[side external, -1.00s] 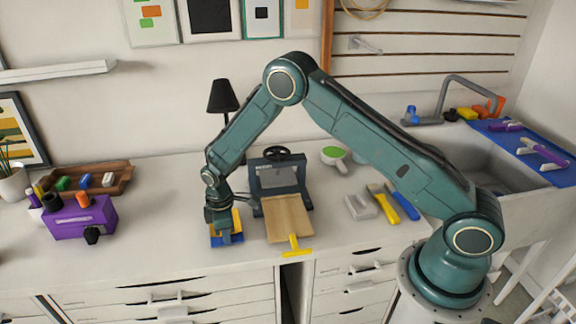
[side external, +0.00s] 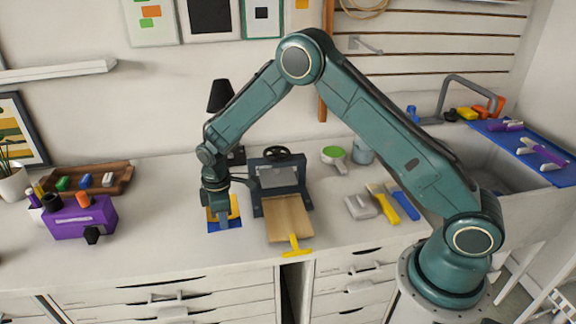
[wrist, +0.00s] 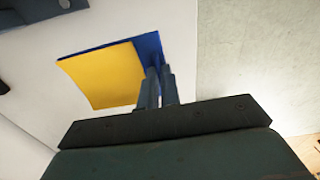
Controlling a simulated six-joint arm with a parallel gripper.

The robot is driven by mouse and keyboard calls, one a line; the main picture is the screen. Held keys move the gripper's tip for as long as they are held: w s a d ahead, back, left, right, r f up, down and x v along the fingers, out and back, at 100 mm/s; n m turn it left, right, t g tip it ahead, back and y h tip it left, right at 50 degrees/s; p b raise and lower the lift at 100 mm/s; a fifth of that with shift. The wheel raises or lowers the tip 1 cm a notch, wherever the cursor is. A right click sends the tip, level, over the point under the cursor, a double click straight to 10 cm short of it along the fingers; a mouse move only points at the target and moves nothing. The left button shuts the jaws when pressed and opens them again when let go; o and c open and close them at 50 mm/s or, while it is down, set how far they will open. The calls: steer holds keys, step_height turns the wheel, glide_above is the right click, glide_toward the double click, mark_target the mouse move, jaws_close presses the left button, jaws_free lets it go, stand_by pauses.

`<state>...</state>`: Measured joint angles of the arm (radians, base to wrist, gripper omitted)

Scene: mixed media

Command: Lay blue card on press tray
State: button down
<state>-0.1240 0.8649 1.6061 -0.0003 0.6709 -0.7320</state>
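The blue card (side external: 211,226) shows at the left of the press, with a yellow sheet (side external: 235,205) over much of it. In the wrist view the blue card (wrist: 150,45) shows as a border around the yellow sheet (wrist: 102,76). My gripper (side external: 223,226) is at the card's front edge. In the wrist view its fingers (wrist: 160,72) are close together on the blue edge, and it appears shut on the card, a little above the counter. The wooden press tray (side external: 287,222) lies empty in front of the press (side external: 278,177), with a yellow handle (side external: 293,245).
A purple box (side external: 80,218) and a wooden organiser (side external: 115,174) stand to the left. Brushes (side external: 383,203) and a grey block (side external: 359,207) lie right of the tray. The counter between purple box and card is clear.

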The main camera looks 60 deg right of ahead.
steer(key=s+d+r, duration=0.1)
steer(key=s+d, duration=0.5)
steer(key=d, duration=0.1)
steer(key=r, duration=0.2)
glide_above(290, 231)
steer(key=shift+d+f+m, duration=0.1)
steer(key=shift+f+m, duration=0.1)
steer(key=shift+m, duration=0.2)
steer(key=shift+f, duration=0.1)
steer(key=shift+f, duration=2.95)
steer(key=shift+f, duration=0.45)
steer(key=c, duration=1.4)
jaws_free()
steer(key=c, duration=0.4)
